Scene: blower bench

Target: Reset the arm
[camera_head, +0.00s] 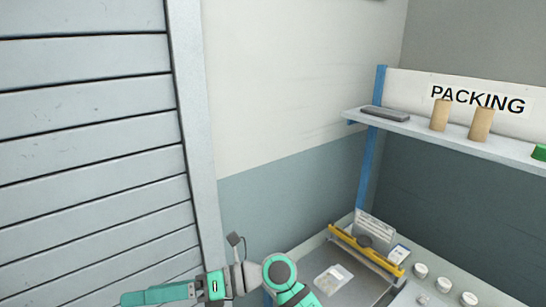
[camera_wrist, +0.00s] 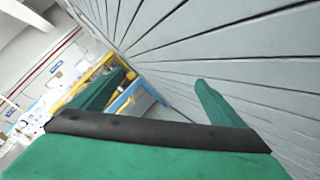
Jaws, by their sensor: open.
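My gripper (camera_head: 128,298) shows at the bottom left of the head view, at the end of my teal and grey arm. It points left, in front of the grey slatted shutter (camera_head: 90,150). In the wrist view my gripper (camera_wrist: 158,88) has its two teal fingers wide apart, with nothing between them. It is open and empty. The lower part of my arm is cut off by the bottom edge of the head view.
A bench (camera_head: 310,262) with a grey tray, a yellow bar and several white round pieces stands at the lower right. Above it, a shelf (camera_head: 455,140) marked PACKING holds two tan cylinders (camera_head: 440,114) and a dark flat item (camera_head: 385,113). The slatted shutter also fills the wrist view's right side.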

